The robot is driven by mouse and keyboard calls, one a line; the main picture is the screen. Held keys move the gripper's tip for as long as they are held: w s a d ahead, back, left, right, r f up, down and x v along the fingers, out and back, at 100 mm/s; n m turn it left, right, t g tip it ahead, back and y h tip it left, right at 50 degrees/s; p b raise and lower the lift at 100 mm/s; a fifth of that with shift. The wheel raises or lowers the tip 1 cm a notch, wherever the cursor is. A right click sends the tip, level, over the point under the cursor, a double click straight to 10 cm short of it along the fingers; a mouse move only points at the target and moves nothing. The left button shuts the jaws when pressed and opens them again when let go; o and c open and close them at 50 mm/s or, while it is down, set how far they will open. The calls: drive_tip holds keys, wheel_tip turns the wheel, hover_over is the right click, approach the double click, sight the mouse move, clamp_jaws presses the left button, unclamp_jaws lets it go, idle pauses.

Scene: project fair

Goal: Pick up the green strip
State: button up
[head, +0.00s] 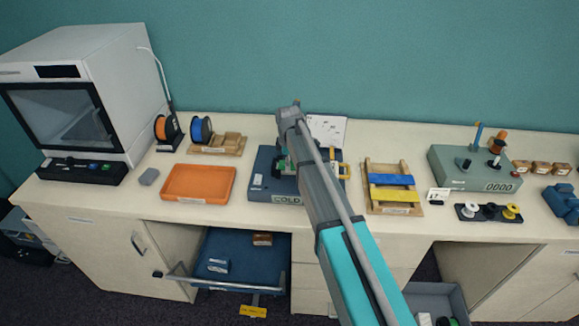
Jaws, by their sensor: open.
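A small green piece (281,164) shows on the blue-grey box marked COLD (265,193), just left of my arm. It may be the green strip, but too little shows to tell its shape. My gripper (288,160) is over this box, close to the green piece, and open. My arm hides most of the gripper and the middle of the box. I cannot tell whether the fingers are around the green piece or beside it. A wooden rack (373,208) to the right holds a blue strip (391,179) and a yellow strip (395,195).
An orange tray (186,197) lies empty left of the COLD box. A grey control box (455,177) with posts stands right of the rack. A white printer-like machine (120,75) fills the left end. A blue open drawer (235,250) juts out below the worktop.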

drive_tip(key=c, duration=1)
drive_tip(key=shift+r, duration=0.15)
drive_tip(key=shift+c, duration=0.3)
wheel_tip(320, 180, up, 2)
drive_tip(key=shift+p, duration=1.2)
drive_tip(key=s+d+r+p, duration=0.2)
drive_tip(key=s+r+p, duration=0.3)
drive_tip(key=s, duration=0.1)
drive_tip(key=s+d+r+p, duration=0.3)
drive_tip(key=s+r+p, duration=0.3)
drive_tip(key=s, duration=0.1)
drive_tip(key=shift+d, duration=0.25)
drive_tip(key=shift+r, duration=0.1)
